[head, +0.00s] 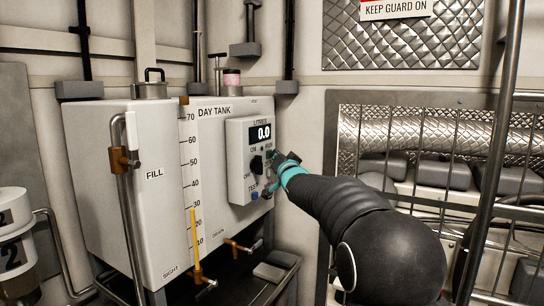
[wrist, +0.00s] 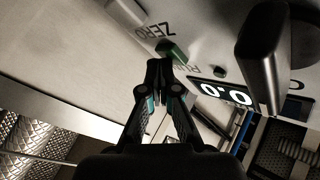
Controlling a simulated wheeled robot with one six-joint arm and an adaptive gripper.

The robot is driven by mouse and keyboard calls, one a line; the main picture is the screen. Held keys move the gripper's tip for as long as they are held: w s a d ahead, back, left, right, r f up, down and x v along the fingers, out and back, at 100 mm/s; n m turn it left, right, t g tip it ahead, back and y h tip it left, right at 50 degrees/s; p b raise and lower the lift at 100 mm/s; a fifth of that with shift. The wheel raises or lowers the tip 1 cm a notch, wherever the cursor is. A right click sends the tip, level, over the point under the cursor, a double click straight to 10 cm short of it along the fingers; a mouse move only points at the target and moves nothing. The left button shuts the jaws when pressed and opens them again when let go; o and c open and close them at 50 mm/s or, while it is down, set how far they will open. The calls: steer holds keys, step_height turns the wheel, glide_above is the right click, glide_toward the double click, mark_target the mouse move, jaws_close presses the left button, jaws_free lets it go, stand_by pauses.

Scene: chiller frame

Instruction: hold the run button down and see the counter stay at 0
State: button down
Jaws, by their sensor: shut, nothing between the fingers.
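The counter display (head: 263,133) on the grey control box (head: 237,160) reads 0.0 under the word LITRES. It also shows, tilted, in the wrist view (wrist: 224,93) and reads 0.0 there. The green run button (wrist: 172,50) is beside the lettering RUN and ZERO on the panel face. My gripper (wrist: 160,68) is shut and empty, with its fingertips right at the green button; I cannot tell whether they press it. In the head view my gripper (head: 279,168) is at the right side of the box and partly hides that side.
A large dark knob (wrist: 261,50) stands out from the panel near the button. A blue button (head: 255,196) is low on the box. The box is on the white DAY TANK (head: 212,140). A barred guard (head: 430,200) is at the right.

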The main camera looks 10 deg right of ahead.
stand_by(0.7)
steer(key=shift+s+d, duration=0.5)
steer(key=shift+d, duration=0.2)
steer(key=shift+d, duration=0.1)
steer(key=s+d, duration=0.1)
steer(key=d, duration=0.1)
steer(key=s+d+p, duration=0.1)
steer(key=s+d, duration=0.1)
steer(key=shift+a, duration=0.1)
stand_by(0.4)
